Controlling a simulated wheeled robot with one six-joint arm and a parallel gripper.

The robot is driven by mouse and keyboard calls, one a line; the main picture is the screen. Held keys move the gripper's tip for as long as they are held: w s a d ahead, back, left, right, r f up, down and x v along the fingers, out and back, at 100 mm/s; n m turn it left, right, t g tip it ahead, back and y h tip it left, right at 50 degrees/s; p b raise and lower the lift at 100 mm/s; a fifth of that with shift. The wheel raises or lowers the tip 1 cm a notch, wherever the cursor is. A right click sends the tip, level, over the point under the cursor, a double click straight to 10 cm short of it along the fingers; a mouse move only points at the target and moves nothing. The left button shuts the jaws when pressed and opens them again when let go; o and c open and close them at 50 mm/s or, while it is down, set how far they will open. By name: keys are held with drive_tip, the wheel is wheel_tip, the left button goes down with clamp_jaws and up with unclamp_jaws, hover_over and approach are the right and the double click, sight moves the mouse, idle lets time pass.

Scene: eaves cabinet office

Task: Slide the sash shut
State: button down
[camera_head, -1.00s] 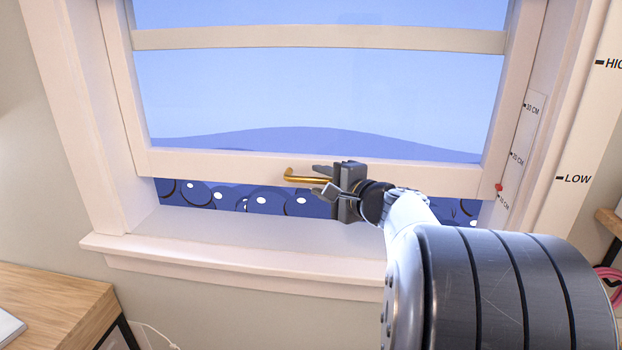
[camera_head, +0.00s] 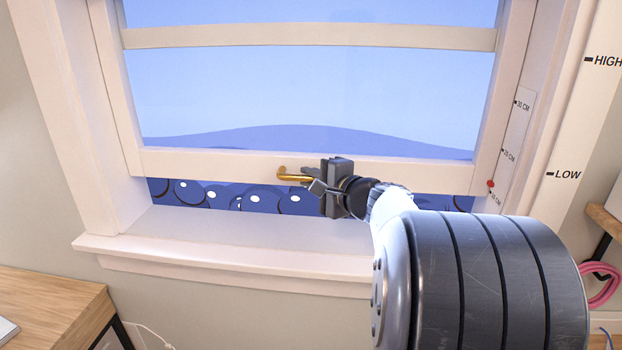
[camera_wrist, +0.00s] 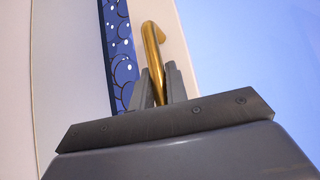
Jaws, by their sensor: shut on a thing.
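The white window sash (camera_head: 215,165) stands a little above the sill (camera_head: 235,230), with a narrow strip of the outside showing beneath its bottom rail. A brass handle (camera_head: 288,175) sticks out from the rail near its middle. My gripper (camera_head: 311,181) comes from the right and is shut on the handle's free end. In the wrist view the handle (camera_wrist: 153,45) runs between my two grey fingers (camera_wrist: 158,88), with its bend beyond them. The fingers hide part of the handle.
A red marker (camera_head: 491,183) sits low on the scale at the right jamb, near its lowest label. HIGH and LOW marks are on the right casing. A wooden desk (camera_head: 50,300) is at lower left. Pink cable (camera_head: 603,285) hangs at lower right.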

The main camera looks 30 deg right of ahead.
idle(0.3)
wheel_tip(320, 180, down, 9)
drive_tip(key=b, duration=1)
drive_tip(key=shift+r, duration=0.3)
drive_tip(key=c, duration=1.4)
unclamp_jaws()
drive_tip(key=v, duration=1.1)
drive_tip(key=shift+a, duration=0.1)
drive_tip(key=shift+c, duration=0.3)
